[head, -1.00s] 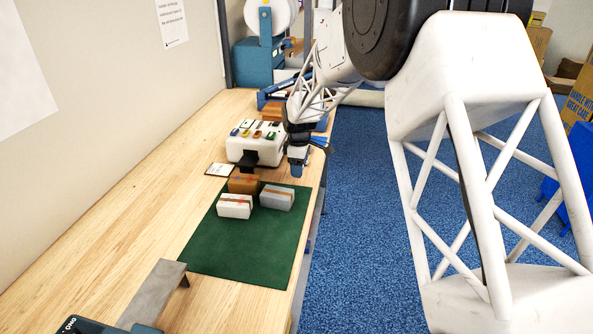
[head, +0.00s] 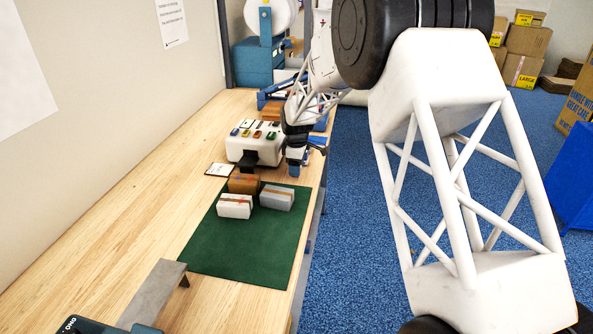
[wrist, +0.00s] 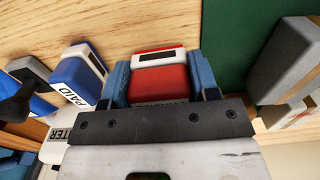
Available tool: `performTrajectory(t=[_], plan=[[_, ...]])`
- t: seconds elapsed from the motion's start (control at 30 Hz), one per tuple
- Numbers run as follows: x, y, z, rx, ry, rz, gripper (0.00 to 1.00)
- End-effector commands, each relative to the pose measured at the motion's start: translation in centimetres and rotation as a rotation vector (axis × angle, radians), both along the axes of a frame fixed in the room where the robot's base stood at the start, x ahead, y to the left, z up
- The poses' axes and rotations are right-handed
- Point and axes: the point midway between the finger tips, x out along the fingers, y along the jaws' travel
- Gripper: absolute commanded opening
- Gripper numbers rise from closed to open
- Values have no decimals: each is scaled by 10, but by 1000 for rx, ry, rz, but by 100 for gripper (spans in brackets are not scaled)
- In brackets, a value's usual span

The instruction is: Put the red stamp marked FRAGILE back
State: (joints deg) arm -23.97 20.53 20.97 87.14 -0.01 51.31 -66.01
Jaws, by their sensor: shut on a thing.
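My gripper (wrist: 161,85) has its two blue fingers on either side of a red stamp (wrist: 158,75) with a white band. The lettering on the stamp is mostly hidden by the gripper, so I cannot read it. In the head view my gripper (head: 296,163) is low over the right edge of the bench, just right of a white block (head: 240,152) with several small coloured pieces on top. The held stamp cannot be made out there. A blue stamp marked PAID (wrist: 76,86) is left of my gripper in the wrist view.
A green mat (head: 240,248) carries a brown box (head: 243,184), a white box (head: 235,207) and a grey box (head: 277,198), close in front of my gripper. A small white card (head: 219,169) lies left of them. The bench's left side is clear.

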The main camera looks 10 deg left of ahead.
Motion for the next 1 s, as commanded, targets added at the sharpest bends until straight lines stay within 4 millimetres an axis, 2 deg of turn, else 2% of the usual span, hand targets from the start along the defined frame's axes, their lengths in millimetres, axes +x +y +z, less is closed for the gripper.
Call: performTrajectory(t=[0.17,0.63,0.67,0.8,1.0], plan=[[0,0,-15,0,0,0,40],[0,0,-19,0,0,0,40],[0,0,-18,0,0,0,59],[0,0,-18,0,0,0,80],[0,0,-18,0,0,0,80]])
